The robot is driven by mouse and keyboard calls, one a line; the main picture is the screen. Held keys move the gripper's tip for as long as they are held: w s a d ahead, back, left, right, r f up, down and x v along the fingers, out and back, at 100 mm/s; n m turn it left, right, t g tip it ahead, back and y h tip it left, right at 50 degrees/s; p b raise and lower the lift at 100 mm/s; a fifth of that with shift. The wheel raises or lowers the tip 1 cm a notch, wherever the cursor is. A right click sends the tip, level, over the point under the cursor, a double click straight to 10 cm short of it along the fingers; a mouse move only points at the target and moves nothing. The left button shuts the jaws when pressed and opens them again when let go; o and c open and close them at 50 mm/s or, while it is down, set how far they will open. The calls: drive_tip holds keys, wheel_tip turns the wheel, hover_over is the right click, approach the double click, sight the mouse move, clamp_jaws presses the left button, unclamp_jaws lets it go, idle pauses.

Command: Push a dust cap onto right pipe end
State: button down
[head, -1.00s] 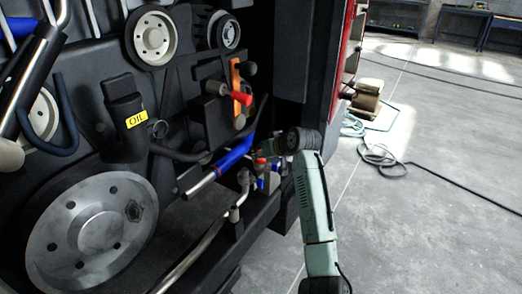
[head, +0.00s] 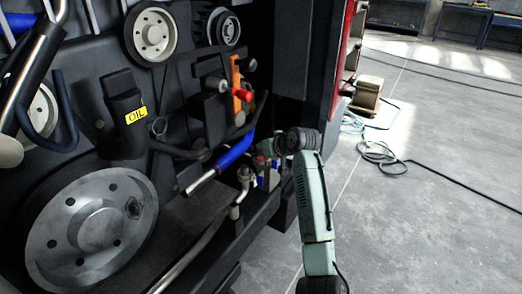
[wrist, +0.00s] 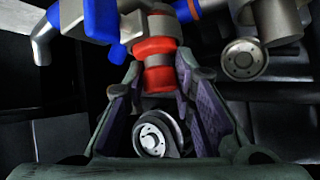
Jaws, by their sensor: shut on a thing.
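In the wrist view, my gripper (wrist: 158,72) has its two dark fingers closed on a red cap-like piece (wrist: 158,78). A grey band and a second red ring lie in line just beyond it. Blue and silver pipe parts (wrist: 97,20) are close by at upper left. I cannot tell whether the held piece touches a pipe end. In the head view, my gripper (head: 264,158) is low beside the engine, right of a blue pipe (head: 236,152) with a silver end. The fingertips are small and partly hidden there.
A red-tipped fitting (head: 242,95) and an orange bracket (head: 235,73) sit above on the engine. A large grey pulley (head: 95,228) is at lower left. A round silver flange (wrist: 243,60) is right of the fingers. Open floor (head: 420,220) with cables lies at right.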

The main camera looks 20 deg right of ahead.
drive_tip(key=shift+f, duration=0.25)
drive_tip(key=c, duration=1.3)
unclamp_jaws()
drive_tip(key=shift+a+f, duration=0.1)
drive_tip(key=shift+a, duration=0.05)
drive_tip(key=o, duration=0.5)
drive_tip(key=shift+c, duration=0.2)
drive_tip(key=shift+r, duration=0.2)
